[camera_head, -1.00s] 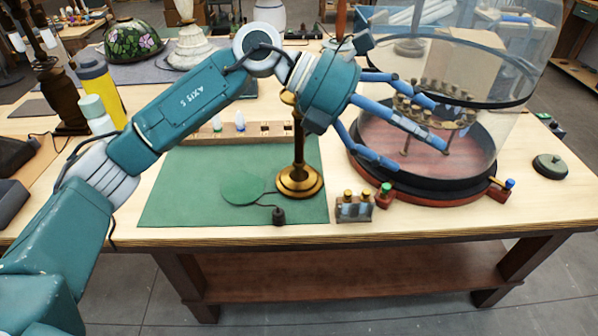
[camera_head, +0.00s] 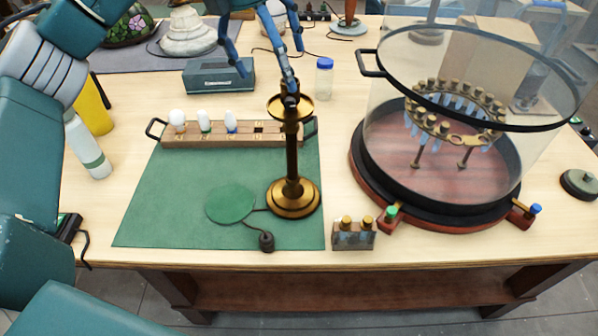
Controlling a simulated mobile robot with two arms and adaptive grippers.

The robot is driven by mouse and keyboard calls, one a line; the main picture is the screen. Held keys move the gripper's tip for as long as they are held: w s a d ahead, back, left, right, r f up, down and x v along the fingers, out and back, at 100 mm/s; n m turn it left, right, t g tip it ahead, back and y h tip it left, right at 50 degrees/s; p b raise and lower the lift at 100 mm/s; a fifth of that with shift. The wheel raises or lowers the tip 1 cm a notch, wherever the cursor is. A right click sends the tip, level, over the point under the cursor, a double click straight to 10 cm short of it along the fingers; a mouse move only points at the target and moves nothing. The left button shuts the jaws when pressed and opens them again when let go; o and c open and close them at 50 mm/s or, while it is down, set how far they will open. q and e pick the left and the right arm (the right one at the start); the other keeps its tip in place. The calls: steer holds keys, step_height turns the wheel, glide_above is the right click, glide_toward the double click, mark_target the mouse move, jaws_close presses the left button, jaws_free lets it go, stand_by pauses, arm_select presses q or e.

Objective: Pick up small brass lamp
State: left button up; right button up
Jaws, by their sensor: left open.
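The small brass lamp (camera_head: 291,165) stands upright on the right part of the green mat (camera_head: 170,205). It has a round base, a dark stem and a dish-like top. My left gripper (camera_head: 268,75) is above and behind the lamp's top, its blue fingers spread and pointing down. One fingertip overlaps the top of the lamp in the picture; I cannot tell if it touches. The gripper holds nothing. My right gripper is not in view.
A wooden bulb rack (camera_head: 190,139) stands behind the lamp. A large glass dome on a round red base (camera_head: 440,208) stands to the right. A small box with brass knobs (camera_head: 353,235) sits at the mat's right edge. A green disc (camera_head: 231,203) lies on the mat.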

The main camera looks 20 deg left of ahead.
mark_target(281, 83)
arm_select(q)
steer(key=shift+f, duration=0.45)
steer(key=f, duration=0.1)
steer(key=d+f+p, duration=0.1)
steer(key=f, duration=0.1)
steer(key=shift+s+f, duration=0.2)
steer(key=shift+f, duration=0.1)
steer(key=shift+w+f+p, duration=0.15)
steer(key=shift+f+p, duration=0.15)
steer(key=p+x, duration=0.2)
steer(key=x, duration=0.1)
steer(key=shift+w+d+f, duration=0.1)
steer(key=shift+d+f, duration=0.1)
steer(key=shift+f, duration=0.45)
steer(key=shift+w+f, duration=0.1)
steer(key=shift+f, duration=0.1)
steer(key=shift+d+f, duration=0.1)
steer(key=c, duration=2)
steer(key=shift+w, duration=0.1)
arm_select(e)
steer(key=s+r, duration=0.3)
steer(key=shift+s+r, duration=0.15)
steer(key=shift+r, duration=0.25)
